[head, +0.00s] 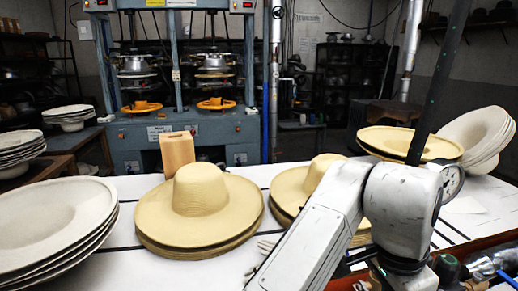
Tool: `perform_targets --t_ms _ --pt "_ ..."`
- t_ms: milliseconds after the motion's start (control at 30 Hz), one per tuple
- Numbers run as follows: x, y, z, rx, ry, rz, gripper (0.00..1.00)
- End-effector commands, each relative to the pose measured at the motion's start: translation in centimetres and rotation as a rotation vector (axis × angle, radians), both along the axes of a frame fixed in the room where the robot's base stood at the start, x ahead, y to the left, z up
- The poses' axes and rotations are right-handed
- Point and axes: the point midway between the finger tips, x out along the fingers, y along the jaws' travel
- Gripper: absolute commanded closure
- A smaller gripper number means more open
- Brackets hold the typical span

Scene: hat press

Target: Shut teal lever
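I cannot make out a teal lever for certain. A dark green rounded knob or handle (447,268) shows at the lower right, beside metal fittings and partly cut by my arm. Whether it is the lever, and how it stands, cannot be told. The teal-grey hat press (135,138) stands at the back with two press heads above orange rings. My white arm crosses the lower right and runs down out of the picture. My gripper is not in view.
Stacked straw hats (200,200) sit on the white table (130,187), with a second stack (292,188) to their right. A wooden block (177,151) stands behind. Pale hat stacks (50,225) fill the left front; a tan brim (408,142) and white brims (478,135) lie right.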

Motion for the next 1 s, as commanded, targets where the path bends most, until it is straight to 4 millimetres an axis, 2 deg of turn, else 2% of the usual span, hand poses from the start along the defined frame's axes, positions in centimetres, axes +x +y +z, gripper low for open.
perform_targets --t_ms 667,1000 --pt "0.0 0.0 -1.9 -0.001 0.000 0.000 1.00" --pt "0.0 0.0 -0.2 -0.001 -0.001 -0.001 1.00"
